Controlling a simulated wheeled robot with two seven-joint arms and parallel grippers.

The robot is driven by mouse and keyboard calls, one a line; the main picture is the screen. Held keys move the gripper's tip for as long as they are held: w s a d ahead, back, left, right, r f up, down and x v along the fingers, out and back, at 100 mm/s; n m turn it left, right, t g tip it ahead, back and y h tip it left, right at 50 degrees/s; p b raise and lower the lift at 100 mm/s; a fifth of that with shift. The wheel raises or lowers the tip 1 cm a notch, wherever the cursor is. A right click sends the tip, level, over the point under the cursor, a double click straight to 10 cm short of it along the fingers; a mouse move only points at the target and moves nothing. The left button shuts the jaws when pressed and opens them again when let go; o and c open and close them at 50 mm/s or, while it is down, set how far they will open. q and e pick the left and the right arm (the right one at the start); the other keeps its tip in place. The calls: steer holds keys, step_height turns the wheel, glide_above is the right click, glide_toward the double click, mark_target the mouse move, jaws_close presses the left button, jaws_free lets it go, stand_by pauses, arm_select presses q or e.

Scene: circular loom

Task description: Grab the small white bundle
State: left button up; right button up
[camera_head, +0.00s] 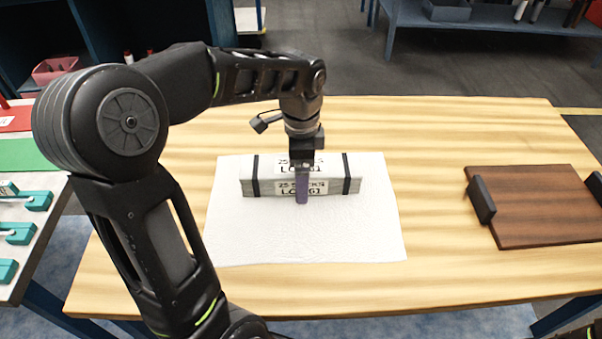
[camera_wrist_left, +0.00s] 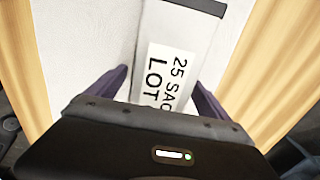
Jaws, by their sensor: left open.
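The small white bundle (camera_head: 329,186) is a long, pale grey-white block with two black straps and labels reading "25 SACKS". It lies crosswise on a white cloth (camera_head: 300,238) on the wooden table. My left gripper (camera_head: 302,193) points down over the bundle's middle, and its purple finger hides part of the label. In the left wrist view the gripper (camera_wrist_left: 161,80) is open, with one finger on each side of the bundle (camera_wrist_left: 178,28). I cannot tell whether the fingers touch it. My right gripper is not in view.
A brown wooden board (camera_head: 545,205) with black handles lies at the table's right. A side table (camera_head: 55,198) with red and green panels and teal pieces stands at the left. A blue-grey bench (camera_head: 480,32) is at the back. The table between cloth and board is clear.

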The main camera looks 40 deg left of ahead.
arm_select(q)
jaws_close()
stand_by(0.9)
steer(key=shift+r, duration=0.1)
step_height(320, 180, up, 10)
steer(key=shift+f, duration=0.1)
stand_by(0.5)
stand_by(0.4)
